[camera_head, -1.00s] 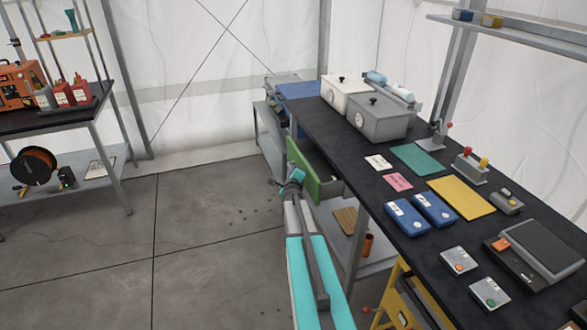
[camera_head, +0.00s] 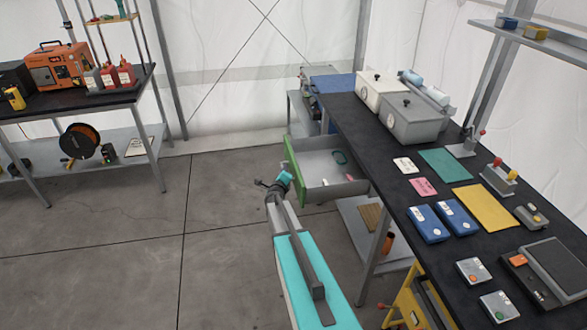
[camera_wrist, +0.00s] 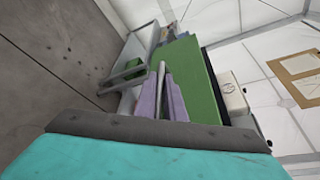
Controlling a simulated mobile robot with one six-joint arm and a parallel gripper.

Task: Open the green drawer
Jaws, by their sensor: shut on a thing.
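The green drawer (camera_head: 293,172) under the dark worktop is pulled well out, and its grey inside shows in the head view. Its green front also fills the middle of the wrist view (camera_wrist: 198,82). My gripper (camera_wrist: 164,88) is at the drawer front, with its fingers closed on the handle. The handle is mostly hidden by the fingers. In the head view my arm reaches up to the drawer front from below, and the fingertips are hard to make out. A dark green ring-like thing (camera_head: 341,158) and a small pink thing (camera_head: 350,177) lie in the drawer.
The worktop (camera_head: 385,160) bears a white bin (camera_head: 379,88), a grey bin (camera_head: 412,118), blue boxes and coloured mats. A lower shelf (camera_head: 362,212) is under the drawer. A bench (camera_head: 75,104) with an orange machine stands at the left. The floor between is clear.

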